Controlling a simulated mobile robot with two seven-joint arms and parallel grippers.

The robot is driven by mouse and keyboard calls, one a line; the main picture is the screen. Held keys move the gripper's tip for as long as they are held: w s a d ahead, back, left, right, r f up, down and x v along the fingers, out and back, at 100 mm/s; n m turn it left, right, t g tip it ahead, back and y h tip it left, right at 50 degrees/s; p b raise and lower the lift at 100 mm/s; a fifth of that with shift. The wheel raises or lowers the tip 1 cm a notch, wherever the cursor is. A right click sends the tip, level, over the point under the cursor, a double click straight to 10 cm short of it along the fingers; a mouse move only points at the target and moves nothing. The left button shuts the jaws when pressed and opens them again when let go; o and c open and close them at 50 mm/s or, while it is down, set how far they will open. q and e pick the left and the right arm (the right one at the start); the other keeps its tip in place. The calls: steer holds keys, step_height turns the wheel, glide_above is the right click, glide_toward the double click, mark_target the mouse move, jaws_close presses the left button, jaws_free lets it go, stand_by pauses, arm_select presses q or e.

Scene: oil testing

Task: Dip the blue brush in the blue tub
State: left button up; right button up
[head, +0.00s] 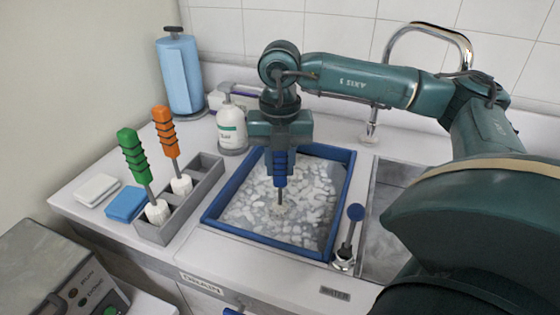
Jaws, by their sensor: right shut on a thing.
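The blue tub (212,217) is a shallow blue-rimmed basin set in the counter, with white foam patches on the liquid in it. My right gripper (280,147) is above the back part of the tub, pointing down. It is shut on the blue handle of the blue brush (280,170). The brush hangs upright, and its thin shaft runs down to the foamy surface inside the tub. The brush head is hard to make out against the foam, so its depth is unclear. My left gripper is not in view.
A grey rack (205,192) left of the tub holds a green-handled brush (132,155) and an orange-handled brush (166,132). A soap bottle (231,127), a paper towel roll (180,80), a blue sponge (125,204) and a white sponge (97,190) stand around. A metal sink (385,205) and faucet (372,120) are right.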

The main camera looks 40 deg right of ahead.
stand_by(0.3)
